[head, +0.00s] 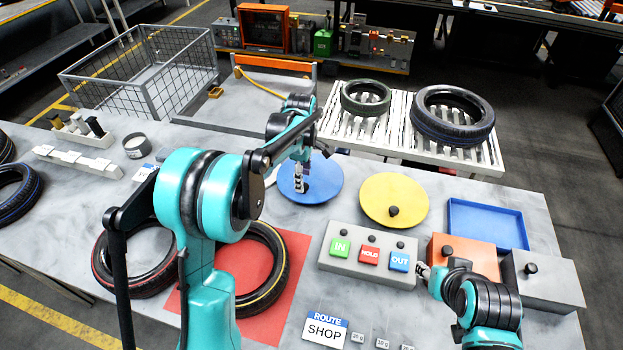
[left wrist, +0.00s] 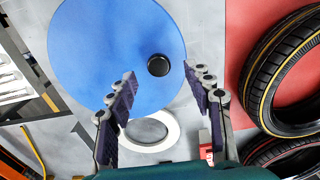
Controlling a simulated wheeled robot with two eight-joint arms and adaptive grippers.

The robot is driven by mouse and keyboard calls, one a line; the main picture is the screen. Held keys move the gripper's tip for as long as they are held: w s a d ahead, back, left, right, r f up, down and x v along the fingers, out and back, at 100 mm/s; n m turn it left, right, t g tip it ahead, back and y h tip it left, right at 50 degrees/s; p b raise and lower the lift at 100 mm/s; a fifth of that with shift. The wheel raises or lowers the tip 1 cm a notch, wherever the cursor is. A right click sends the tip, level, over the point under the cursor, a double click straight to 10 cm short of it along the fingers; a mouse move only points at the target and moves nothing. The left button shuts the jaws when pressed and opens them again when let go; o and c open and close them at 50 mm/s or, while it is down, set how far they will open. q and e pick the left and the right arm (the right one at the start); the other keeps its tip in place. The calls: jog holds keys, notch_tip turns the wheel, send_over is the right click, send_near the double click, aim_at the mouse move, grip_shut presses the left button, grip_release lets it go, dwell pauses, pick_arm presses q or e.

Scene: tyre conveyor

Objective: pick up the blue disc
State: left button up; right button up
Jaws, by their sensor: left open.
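The blue disc (head: 325,187) lies flat on the grey table, left of the yellow disc (head: 385,190). In the left wrist view the blue disc (left wrist: 95,55) fills the upper left, with a black knob (left wrist: 158,65) on it. My left gripper (head: 301,186) is over the disc in the head view and hides part of it. In the left wrist view its fingers (left wrist: 159,76) are spread apart, with the knob showing between and just beyond their tips. Nothing is held. My right gripper (head: 425,272) is by the orange box; its jaws are too small to read.
A white ring (left wrist: 150,131) lies beside the blue disc. Tyres (head: 262,270) lie on and near a red mat (head: 288,300). A button panel (head: 368,251), orange box (head: 470,258) and blue tray (head: 488,222) stand to the right. A slatted rack (head: 400,135) with tyres is behind.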

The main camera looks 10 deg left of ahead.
pick_arm(q)
notch_tip(320, 180, down, 5)
jog(key=shift+w+d+r+b, duration=0.1)
jog(key=shift+r+b, duration=0.1)
jog(key=shift+b, duration=0.55)
jog(key=shift+r, duration=0.1)
grip_shut()
